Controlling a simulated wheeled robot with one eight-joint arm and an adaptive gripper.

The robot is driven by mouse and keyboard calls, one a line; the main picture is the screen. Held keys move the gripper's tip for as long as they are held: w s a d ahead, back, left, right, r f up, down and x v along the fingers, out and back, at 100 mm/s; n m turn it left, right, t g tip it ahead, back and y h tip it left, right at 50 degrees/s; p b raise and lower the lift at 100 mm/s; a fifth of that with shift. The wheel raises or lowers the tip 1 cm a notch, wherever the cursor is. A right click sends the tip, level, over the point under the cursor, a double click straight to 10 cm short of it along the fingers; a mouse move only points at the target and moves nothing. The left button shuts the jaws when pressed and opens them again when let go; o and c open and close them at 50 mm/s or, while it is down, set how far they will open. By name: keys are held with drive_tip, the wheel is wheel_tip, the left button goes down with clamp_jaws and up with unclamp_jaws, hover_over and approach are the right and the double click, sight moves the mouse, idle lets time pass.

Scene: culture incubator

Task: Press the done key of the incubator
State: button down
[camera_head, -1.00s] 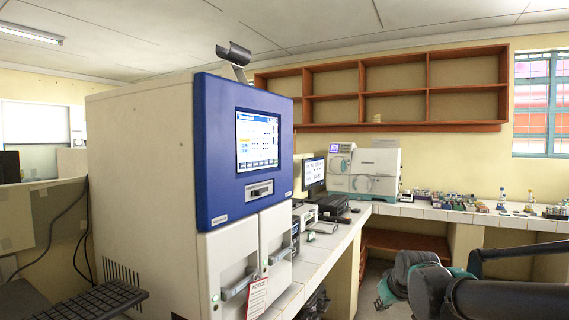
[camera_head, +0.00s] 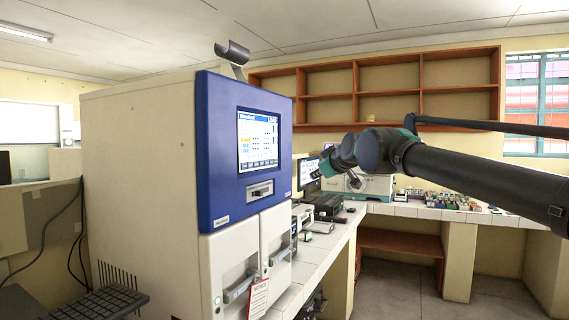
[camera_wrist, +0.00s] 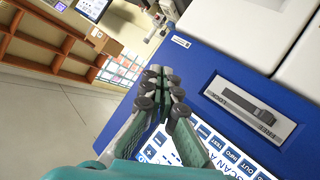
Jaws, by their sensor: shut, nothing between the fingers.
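The incubator is a large white cabinet (camera_head: 140,150) with a blue front panel (camera_head: 217,110). Its lit touchscreen (camera_head: 258,140) faces right in the head view, with rows of small keys too small to read. In the wrist view the screen (camera_wrist: 222,150) is at the bottom, turned on its side, with labels such as TEST, INFO and OUT. I cannot make out a done key; my fingers hide part of the screen. My gripper (camera_wrist: 165,75) is shut and empty, in front of the blue panel. In the head view it shows small, right of the screen and apart from it.
Below the screen is a latch (camera_head: 260,189) marked FREE and LOCK. White doors with handles (camera_head: 240,288) and a hanging notice tag (camera_head: 258,297) are lower down. A counter (camera_head: 330,243) with instruments runs to the right. Floor is clear at the lower right.

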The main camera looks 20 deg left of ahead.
sight(276, 161)
drive_tip(key=shift+n+y, duration=0.3)
drive_tip(key=r, duration=0.1)
drive_tip(key=a+r, duration=0.1)
drive_tip(key=r, duration=0.1)
drive_tip(key=shift+s+a+r, duration=0.25)
drive_tip(key=shift+a+r, duration=0.1)
drive_tip(key=shift+a, duration=0.05)
drive_tip(key=shift+w+a, duration=0.15)
drive_tip(key=shift+a, duration=1.3)
drive_tip(key=shift+w+a, duration=0.15)
drive_tip(key=shift+a, duration=1.3)
drive_tip(key=shift+w+a, duration=0.15)
drive_tip(key=shift+a, duration=1.3)
drive_tip(key=shift+a, duration=0.15)
drive_tip(key=shift+a, duration=0.3)
drive_tip(key=shift+a, duration=0.3)
drive_tip(key=shift+d, duration=0.75)
